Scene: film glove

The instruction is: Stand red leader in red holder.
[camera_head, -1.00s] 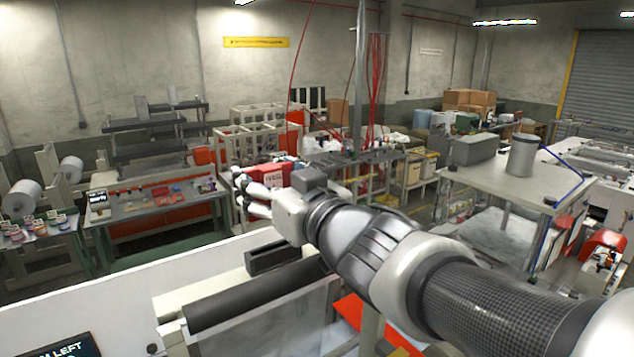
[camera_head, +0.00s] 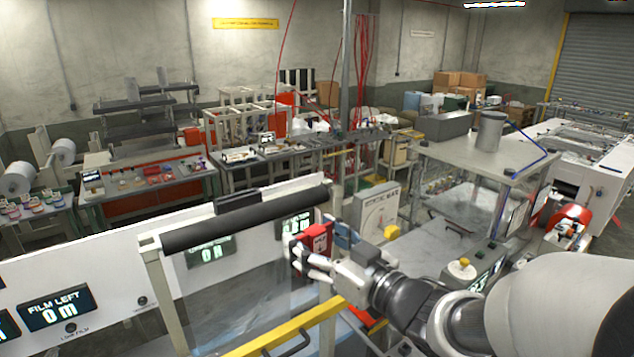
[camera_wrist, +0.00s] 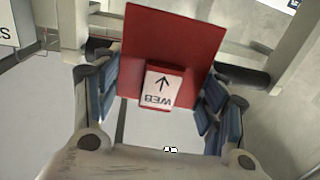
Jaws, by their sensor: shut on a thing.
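The red leader (camera_wrist: 175,40) is a flat red piece with a white label reading WEB and an arrow. It fills the upper middle of the wrist view, between the two blue-padded fingers of my gripper (camera_wrist: 163,88). In the head view the red leader (camera_head: 316,236) shows at the fingertips of my gripper (camera_head: 302,254), right of centre. My gripper is shut on it and holds it up near the right end of a black roller. Part of the leader is hidden by the fingers. I cannot pick out the red holder for certain.
The black roller (camera_head: 245,220) spans a frame with a clear panel beside my gripper. A yellow bar (camera_head: 285,331) runs below. A white machine front with a FILM LEFT display (camera_head: 58,309) stands at left. A control box with a yellow knob (camera_head: 461,265) stands to the right.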

